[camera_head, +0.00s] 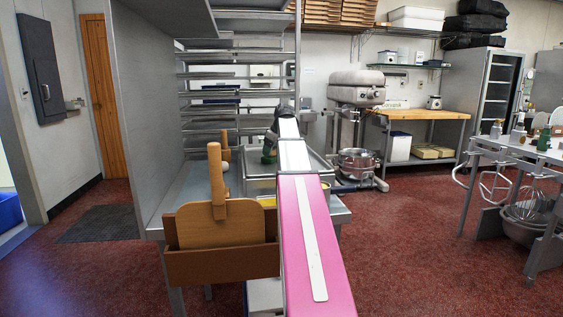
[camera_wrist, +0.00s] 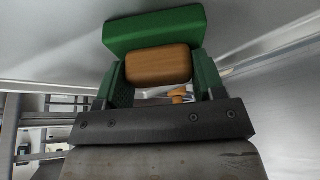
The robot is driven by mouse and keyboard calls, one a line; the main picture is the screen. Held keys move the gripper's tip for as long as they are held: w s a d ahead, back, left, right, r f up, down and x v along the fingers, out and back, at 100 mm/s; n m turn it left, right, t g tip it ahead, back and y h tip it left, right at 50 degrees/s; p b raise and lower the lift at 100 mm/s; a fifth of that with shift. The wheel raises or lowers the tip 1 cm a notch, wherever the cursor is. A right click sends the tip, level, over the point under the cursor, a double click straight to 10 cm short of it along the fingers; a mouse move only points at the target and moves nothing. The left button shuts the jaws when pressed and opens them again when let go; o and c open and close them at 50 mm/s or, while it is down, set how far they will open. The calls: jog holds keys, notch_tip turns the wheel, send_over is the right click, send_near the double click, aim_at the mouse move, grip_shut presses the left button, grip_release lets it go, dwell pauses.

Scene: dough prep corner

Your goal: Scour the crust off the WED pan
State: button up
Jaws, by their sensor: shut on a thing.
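In the wrist view my gripper (camera_wrist: 161,84) has its two green fingers closed on the wooden grip of a scrubber (camera_wrist: 158,64). The scrubber's green pad (camera_wrist: 153,29) lies beyond the grip, close to a plain grey surface. A shallow steel pan (camera_head: 319,163) lies on the table, partly hidden by my arm. I cannot make out a WED label or any crust.
A wooden box (camera_head: 222,265) with a wooden paddle (camera_head: 217,190) hangs at the steel table's near edge (camera_head: 343,213). Another wooden-handled tool (camera_head: 224,150) stands behind it. A steel panel (camera_head: 150,110) rises at left.

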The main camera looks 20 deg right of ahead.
aim_at(273, 158)
jog(key=shift+w, duration=0.25)
jog(key=shift+w+d, duration=0.3)
jog(key=shift+w, duration=0.65)
jog(key=shift+w+d, duration=0.25)
jog(key=shift+w, duration=0.65)
jog(key=shift+s, duration=0.15)
jog(key=shift+s+a, duration=0.25)
jog(key=shift+s, duration=0.65)
jog(key=shift+s+a, duration=0.25)
jog(key=shift+s, duration=0.6)
jog(key=shift+s+a, duration=0.25)
jog(key=shift+s, duration=0.65)
jog(key=shift+s+a, duration=0.25)
jog(key=shift+s, duration=0.65)
